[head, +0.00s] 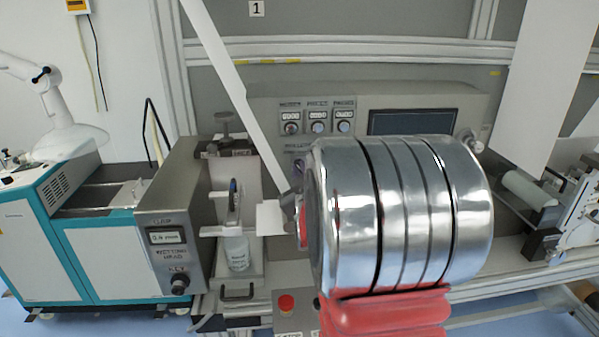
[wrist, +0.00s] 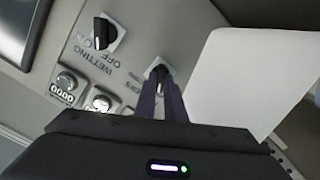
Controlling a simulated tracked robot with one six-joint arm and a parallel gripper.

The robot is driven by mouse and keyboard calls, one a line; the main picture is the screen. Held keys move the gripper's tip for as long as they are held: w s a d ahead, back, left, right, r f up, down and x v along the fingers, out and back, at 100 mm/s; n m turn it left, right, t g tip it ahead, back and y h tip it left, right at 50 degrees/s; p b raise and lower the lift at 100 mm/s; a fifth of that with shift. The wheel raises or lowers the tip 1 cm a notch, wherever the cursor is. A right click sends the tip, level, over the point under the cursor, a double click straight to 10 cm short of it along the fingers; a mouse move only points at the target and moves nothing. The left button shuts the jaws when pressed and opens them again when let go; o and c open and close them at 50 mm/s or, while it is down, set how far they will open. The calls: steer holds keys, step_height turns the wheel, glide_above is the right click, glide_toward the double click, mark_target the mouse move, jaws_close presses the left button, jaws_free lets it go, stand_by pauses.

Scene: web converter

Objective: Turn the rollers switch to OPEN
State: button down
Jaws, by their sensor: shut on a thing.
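In the wrist view, a small dark rotary switch (wrist: 159,72) on a pale plate sits between the fingertips of my gripper (wrist: 162,82), which are shut on its knob. The few letters beside it are cut off by the fingers, so I cannot read its position. In the head view, the ROLLERS lettering (head: 297,143) shows on the grey panel. The switch there is hidden behind my arm.
In the wrist view, a second black switch (wrist: 104,33) stands by the WETTING and OFF lettering, near round counters (wrist: 68,83). A white sheet (wrist: 238,75) hangs close to the right of the fingers. In the head view, a dark display (head: 412,121) is on the panel.

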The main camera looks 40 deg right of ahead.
steer(key=shift+w+a, duration=0.1)
steer(key=shift+a, duration=0.1)
steer(key=c, duration=1.8)
jaws_free()
steer(key=shift+d, duration=0.1)
steer(key=shift+c, duration=0.2)
